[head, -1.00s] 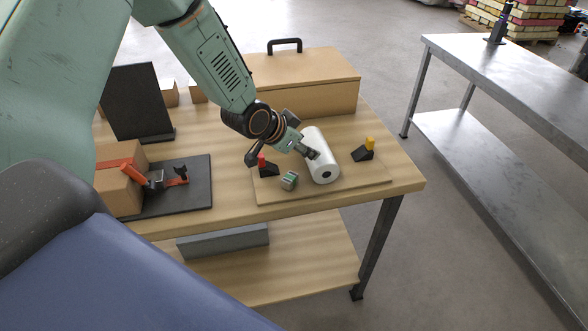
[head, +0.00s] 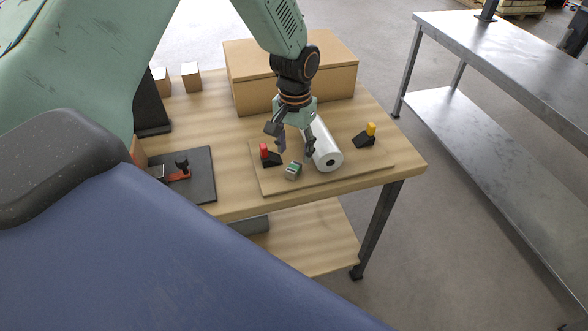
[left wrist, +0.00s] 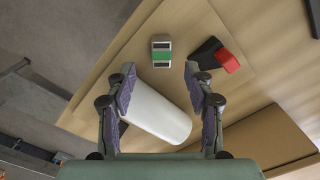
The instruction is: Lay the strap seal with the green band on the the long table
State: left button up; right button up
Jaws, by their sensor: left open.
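The strap seal (head: 293,170) is a small metal block with a green band. It lies on a thin wooden board on the wooden workbench, and it also shows in the left wrist view (left wrist: 161,52), its green band across the middle. My left gripper (head: 296,150) is open and empty, pointing down just above and behind the seal. In the left wrist view, the seal appears ahead of the gap between the fingertips (left wrist: 159,70), apart from both. The long table (head: 505,50) of grey metal stands to the right, across a floor gap. My right gripper is not in view.
A white roll (head: 323,150) lies close beside my right-hand finger. Black wedges with a red top (head: 270,157) and a yellow top (head: 366,137) flank it. A large cardboard box (head: 290,75) stands behind. The long table's near top is clear; a dark post stands farther back.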

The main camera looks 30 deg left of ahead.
aim_at(294, 166)
pick_arm(q)
jog(key=f, duration=0.6)
jog(key=shift+a+f, duration=0.15)
jog(key=shift+a, duration=0.05)
jog(key=shift+d, duration=0.25)
jog(key=shift+a, duration=0.25)
jog(key=c, duration=0.4)
jog(key=shift+d, duration=0.2)
jog(key=c, duration=0.6)
jog(key=shift+a, duration=0.1)
grip_shut()
